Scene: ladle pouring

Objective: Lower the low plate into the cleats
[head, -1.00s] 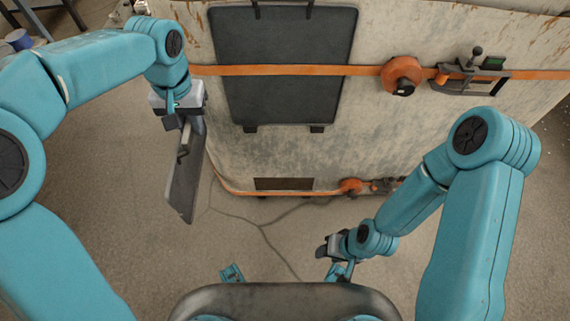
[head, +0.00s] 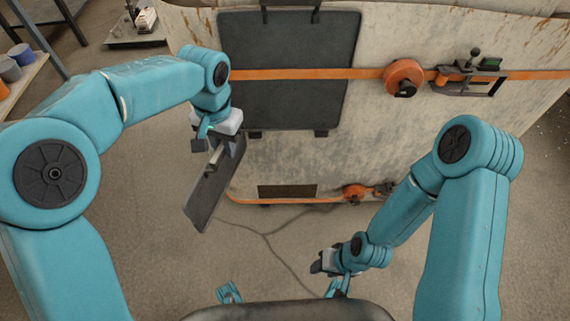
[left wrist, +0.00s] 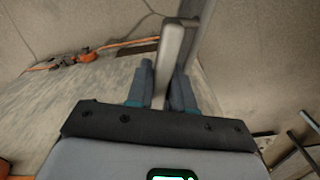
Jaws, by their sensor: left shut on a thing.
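In the left wrist view the fingers (left wrist: 163,90) close on a light grey bar (left wrist: 173,55), with the plate (left wrist: 207,45) nearly edge-on behind. Small dark cleats (head: 254,134) and (head: 320,133) show under the larger dark plate (head: 288,80). A dark rectangle (head: 287,191) lies lower on the panel; cleats there cannot be made out. My right gripper (head: 325,262) is low and right, its jaws unclear.
An orange strap (head: 290,74) with a round orange reel (head: 403,78) and a dark clamp (head: 470,78) crosses the pale panel (head: 400,130). A lower strap has a small reel (head: 354,191). A cable lies on the floor (head: 150,270). Shelf with pots (head: 20,65) is far left.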

